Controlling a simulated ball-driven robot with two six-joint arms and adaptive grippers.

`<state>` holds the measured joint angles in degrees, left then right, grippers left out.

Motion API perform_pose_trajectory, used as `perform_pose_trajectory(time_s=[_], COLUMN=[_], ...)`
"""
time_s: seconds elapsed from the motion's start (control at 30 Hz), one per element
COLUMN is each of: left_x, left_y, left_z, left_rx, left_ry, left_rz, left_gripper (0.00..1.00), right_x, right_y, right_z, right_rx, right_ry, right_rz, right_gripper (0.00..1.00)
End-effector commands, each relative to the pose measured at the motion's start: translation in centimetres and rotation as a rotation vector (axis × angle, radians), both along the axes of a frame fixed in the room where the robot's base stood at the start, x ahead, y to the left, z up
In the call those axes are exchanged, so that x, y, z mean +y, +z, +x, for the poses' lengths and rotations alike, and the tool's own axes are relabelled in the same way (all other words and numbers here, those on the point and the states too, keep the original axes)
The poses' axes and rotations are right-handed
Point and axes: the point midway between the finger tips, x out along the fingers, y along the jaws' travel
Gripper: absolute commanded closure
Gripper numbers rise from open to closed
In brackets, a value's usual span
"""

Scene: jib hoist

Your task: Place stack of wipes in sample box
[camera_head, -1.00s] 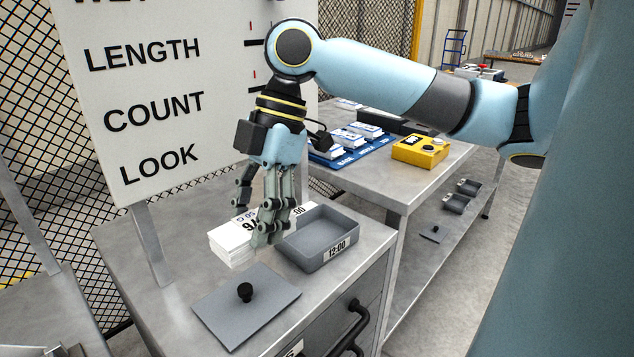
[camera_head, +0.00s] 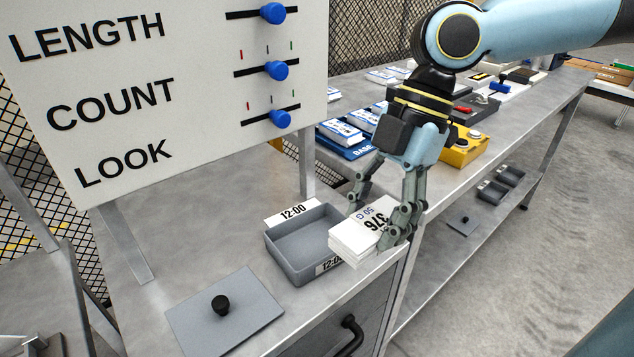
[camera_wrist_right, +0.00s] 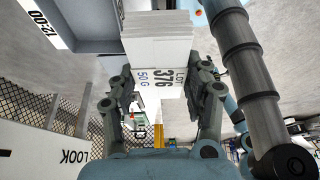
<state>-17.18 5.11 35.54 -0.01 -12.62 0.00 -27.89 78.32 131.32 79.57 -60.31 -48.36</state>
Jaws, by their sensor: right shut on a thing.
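The white stack of wipes (camera_head: 358,236), printed "376" and "50 G", is held by my right gripper (camera_head: 380,212), which is shut on it. In the right wrist view the stack (camera_wrist_right: 160,62) sits between the fingers of the gripper (camera_wrist_right: 160,95). The sample box (camera_head: 290,233) is an open grey tray labelled 12:00, empty where I can see inside. The stack is at the right side of the box and hides part of its right wall and front label. In the right wrist view the box (camera_wrist_right: 88,22) is beside the stack at upper left. My left gripper is not in view.
A grey lid with a black knob (camera_head: 225,312) lies on the counter left of the box. The sign board (camera_head: 180,90) with blue sliders stands behind. A yellow device (camera_head: 462,148) and blue tray (camera_head: 340,150) sit behind the gripper.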

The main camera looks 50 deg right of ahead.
Motion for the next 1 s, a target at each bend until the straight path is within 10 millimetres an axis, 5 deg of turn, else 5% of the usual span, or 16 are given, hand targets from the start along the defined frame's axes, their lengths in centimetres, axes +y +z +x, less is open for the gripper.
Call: perform_pose_trajectory(time_s=[0.33, 0.7, 1.0], left_x=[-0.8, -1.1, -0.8], left_y=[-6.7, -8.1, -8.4], left_z=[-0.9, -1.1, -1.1], left_rx=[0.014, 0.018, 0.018], left_ry=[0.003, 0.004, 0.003], left_rz=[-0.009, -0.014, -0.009], left_gripper=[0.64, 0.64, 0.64], right_x=[0.0, -0.6, -0.7], right_y=[-3.5, -6.5, -8.9], right_z=[4.9, 10.6, 11.3], right_rx=[-0.008, -0.003, 0.003], right_ry=[-0.002, -0.003, -0.001], right_rz=[0.013, 0.007, 0.003], right_gripper=[0.85, 0.85, 0.85])
